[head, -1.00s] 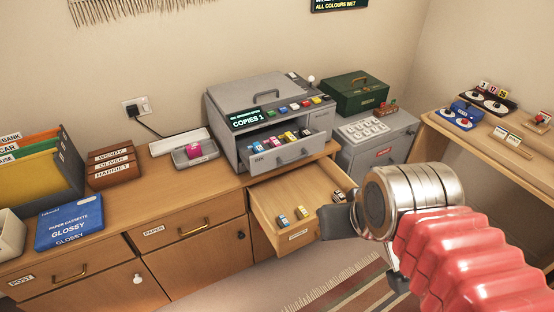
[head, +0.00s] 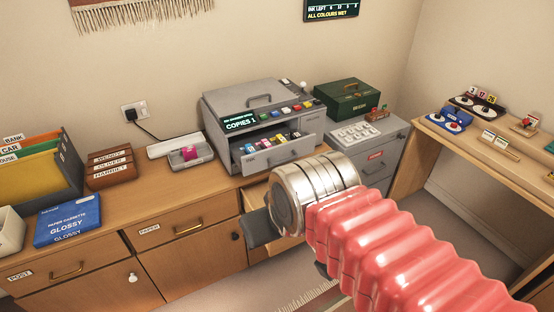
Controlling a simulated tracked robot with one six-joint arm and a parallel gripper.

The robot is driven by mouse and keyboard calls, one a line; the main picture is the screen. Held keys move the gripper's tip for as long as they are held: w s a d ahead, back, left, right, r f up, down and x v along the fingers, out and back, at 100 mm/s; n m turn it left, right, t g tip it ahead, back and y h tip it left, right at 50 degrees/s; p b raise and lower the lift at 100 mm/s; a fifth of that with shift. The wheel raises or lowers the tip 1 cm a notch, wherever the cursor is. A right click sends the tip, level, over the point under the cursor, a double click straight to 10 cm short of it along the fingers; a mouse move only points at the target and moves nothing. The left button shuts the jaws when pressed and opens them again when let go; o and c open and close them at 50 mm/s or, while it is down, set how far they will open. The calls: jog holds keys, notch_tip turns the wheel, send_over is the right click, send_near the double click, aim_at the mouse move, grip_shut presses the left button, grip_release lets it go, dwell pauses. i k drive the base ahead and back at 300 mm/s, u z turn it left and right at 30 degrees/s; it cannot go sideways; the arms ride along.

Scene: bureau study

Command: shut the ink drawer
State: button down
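The printer's grey drawer (head: 277,157) is pulled out, with a row of coloured ink cartridges in it. Its label is too small to read. Below it, a wooden desk drawer (head: 256,194) also stands out from the desk. My gripper covers most of that drawer, including its front and contents, so I cannot tell how far out it is. My gripper (head: 290,248) is in front of the wooden drawer, below the printer drawer. One dark finger shows at its left and a bit of the other below the wrist, spread apart, so it looks open. Contact with the drawer cannot be told.
The grey printer (head: 225,105) stands on the desk. The paper drawer (head: 187,226) is shut at the left. A grey cabinet (head: 374,157) with a green box (head: 346,97) stands right of the printer. A side table (head: 469,150) is at the right. Floor is free between them.

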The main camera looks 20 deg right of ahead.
aim_at(262, 159)
jog(key=z, duration=0.05)
jog(key=i, duration=1)
jog(key=u, duration=0.1)
